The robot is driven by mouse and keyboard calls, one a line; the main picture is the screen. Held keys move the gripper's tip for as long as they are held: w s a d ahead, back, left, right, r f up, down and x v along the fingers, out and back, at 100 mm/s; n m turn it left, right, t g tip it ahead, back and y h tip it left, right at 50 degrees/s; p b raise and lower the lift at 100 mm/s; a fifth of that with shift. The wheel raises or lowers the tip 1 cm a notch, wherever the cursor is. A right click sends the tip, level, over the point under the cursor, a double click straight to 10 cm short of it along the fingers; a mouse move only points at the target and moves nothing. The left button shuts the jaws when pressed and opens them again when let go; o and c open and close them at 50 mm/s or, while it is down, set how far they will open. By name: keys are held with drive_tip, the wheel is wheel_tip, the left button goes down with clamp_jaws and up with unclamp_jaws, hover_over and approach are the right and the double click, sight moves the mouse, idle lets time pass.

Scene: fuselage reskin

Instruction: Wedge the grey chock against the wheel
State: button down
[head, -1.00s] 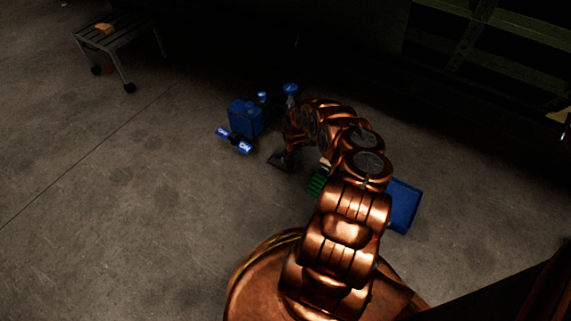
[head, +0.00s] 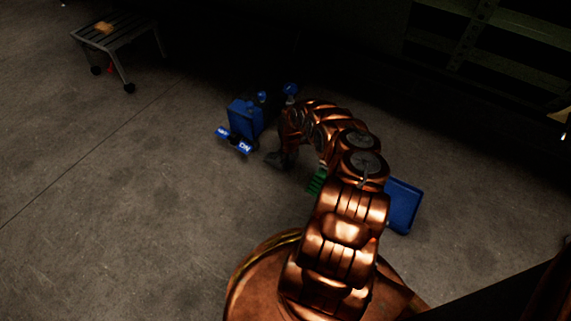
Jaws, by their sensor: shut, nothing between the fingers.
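My gripper (head: 276,158) is at the end of my copper arm, low over the floor in the middle of the head view. It is dark and small here, and it looks shut and empty. It is just right of and below the blue unit (head: 243,118) with blue-and-white lettered labels. I cannot make out the grey chock; it may be hidden by the arm or lost in the dark. No wheel to be chocked can be told apart with certainty in the dark around the blue unit.
A grey slatted cart (head: 115,38) on small casters stands at the upper left with an orange-brown item on top. A blue box (head: 402,205) and a green item (head: 317,181) lie beside my arm. Dark shelving (head: 480,40) stands at the upper right. The floor at left is clear.

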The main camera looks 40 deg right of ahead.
sight(283, 161)
drive_tip(key=shift+s+d+p, duration=0.1)
drive_tip(key=shift+s+p, duration=0.05)
drive_tip(key=shift+p, duration=0.25)
drive_tip(key=shift+w+a+b, duration=0.25)
drive_tip(key=shift+w+b, duration=0.05)
drive_tip(key=shift+w, duration=0.55)
drive_tip(key=shift+w+a+b, duration=0.3)
drive_tip(key=shift+w+b, duration=0.05)
drive_tip(key=shift+w, duration=0.55)
drive_tip(key=shift+w+a+b, duration=0.25)
drive_tip(key=shift+w+b, duration=0.05)
drive_tip(key=shift+w, duration=0.55)
idle(0.9)
drive_tip(key=shift+s+d+p, duration=0.1)
drive_tip(key=shift+s+p, duration=0.1)
drive_tip(key=shift+p, duration=0.1)
drive_tip(key=shift+w+a+f+b, duration=0.1)
drive_tip(key=shift+w+a+b, duration=0.2)
drive_tip(key=shift+w+b, duration=0.5)
idle(0.4)
drive_tip(key=shift+p, duration=0.3)
drive_tip(key=shift+s+d+r+p, duration=0.2)
drive_tip(key=shift+s+d+p, duration=0.1)
drive_tip(key=shift+s+p, duration=0.15)
drive_tip(key=shift+s+d+f+p, duration=0.15)
drive_tip(key=shift+s+p, duration=0.3)
drive_tip(key=shift+s, duration=0.45)
drive_tip(key=shift+r+p, duration=2.75)
drive_tip(key=shift+r, duration=1.3)
